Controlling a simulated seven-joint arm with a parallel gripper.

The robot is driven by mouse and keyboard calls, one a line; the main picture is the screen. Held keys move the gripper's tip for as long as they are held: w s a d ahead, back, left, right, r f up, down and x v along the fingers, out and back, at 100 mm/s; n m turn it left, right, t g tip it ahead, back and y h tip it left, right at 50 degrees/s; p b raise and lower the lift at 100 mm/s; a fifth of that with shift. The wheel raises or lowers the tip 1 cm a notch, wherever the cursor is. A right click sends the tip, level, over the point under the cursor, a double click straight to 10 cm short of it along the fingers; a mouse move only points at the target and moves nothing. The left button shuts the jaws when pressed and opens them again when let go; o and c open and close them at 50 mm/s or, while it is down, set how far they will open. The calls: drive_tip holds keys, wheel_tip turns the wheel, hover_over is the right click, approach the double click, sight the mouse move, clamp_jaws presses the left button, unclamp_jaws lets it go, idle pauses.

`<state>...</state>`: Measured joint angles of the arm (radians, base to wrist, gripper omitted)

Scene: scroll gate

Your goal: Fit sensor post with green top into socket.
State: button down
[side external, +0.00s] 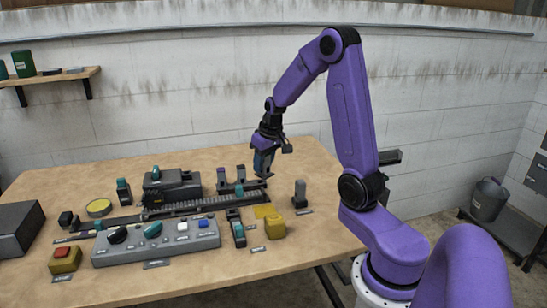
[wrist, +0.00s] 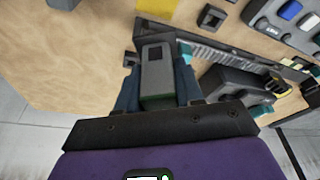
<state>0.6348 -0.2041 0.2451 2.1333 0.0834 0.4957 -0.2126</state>
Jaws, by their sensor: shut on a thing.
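My gripper (side external: 264,165) is pointed down over the right part of the bench, beside the dark toothed rail. In the wrist view its two fingers (wrist: 158,95) are closed on the sides of a grey upright post (wrist: 155,68) with a dark inset patch. Teal-topped dark posts also stand at the left (side external: 123,190) and at the front (side external: 238,232). A small dark square frame with an opening (wrist: 210,17), possibly a socket, lies past the rail in the wrist view.
The bench's right back corner is clear.

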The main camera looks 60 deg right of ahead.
drive_tip(key=shift+w+a+f+n+g+y, duration=0.15)
drive_tip(key=shift+w+a+f+n+y, duration=0.35)
drive_tip(key=shift+w+a+f+n, duration=1.2)
drive_tip(key=shift+w+a+f+n+g+y, duration=0.1)
drive_tip(key=shift+w+a+f+n+y, duration=0.45)
drive_tip(key=shift+a+f+n, duration=1.25)
drive_tip(key=shift+w+a+f+n+g+y, duration=0.15)
drive_tip(key=shift+w+a+f+n+y, duration=0.35)
drive_tip(key=shift+w+a+n, duration=1.4)
drive_tip(key=shift+s+d+f+n, duration=0.25)
drive_tip(key=shift+f, duration=0.25)
drive_tip(key=shift+s+d+f+n, duration=0.2)
drive_tip(key=shift+d+f, duration=0.05)
drive_tip(key=shift+f, duration=0.25)
drive_tip(key=shift+s+d+f+n, duration=0.25)
drive_tip(key=shift+f, duration=0.25)
drive_tip(key=shift+c, duration=0.8)
unclamp_jaws()
wheel_tip(320, 180, up, 7)
